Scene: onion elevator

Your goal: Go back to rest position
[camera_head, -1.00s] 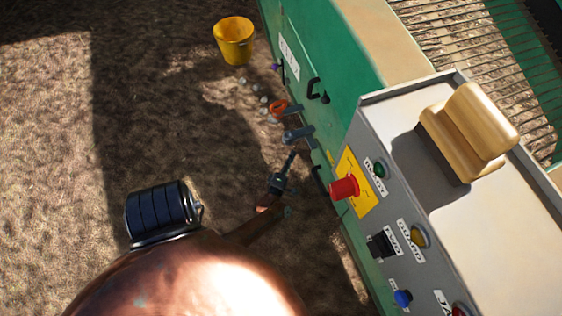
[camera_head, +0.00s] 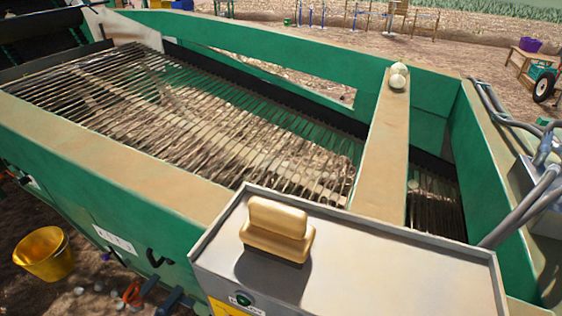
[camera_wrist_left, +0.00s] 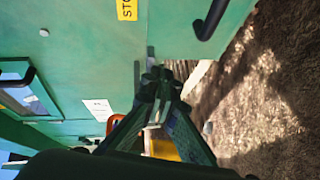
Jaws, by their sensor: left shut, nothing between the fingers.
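My left gripper (camera_wrist_left: 160,85) shows in the left wrist view, its fingers together and empty. It is close to the green side panel (camera_wrist_left: 90,60) of the machine, with dirt ground to the right. Whether it touches the panel I cannot tell. In the head view neither gripper shows. That view holds the green onion elevator (camera_head: 175,212) with its barred conveyor bed (camera_head: 220,130), and the grey control box (camera_head: 400,285) with a tan block-shaped piece (camera_head: 277,230) on top.
A yellow bucket (camera_head: 44,254) stands on the ground at the left. Metal pipes (camera_head: 525,205) are at the right. A black handle (camera_wrist_left: 210,20) sticks out from the panel in the left wrist view.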

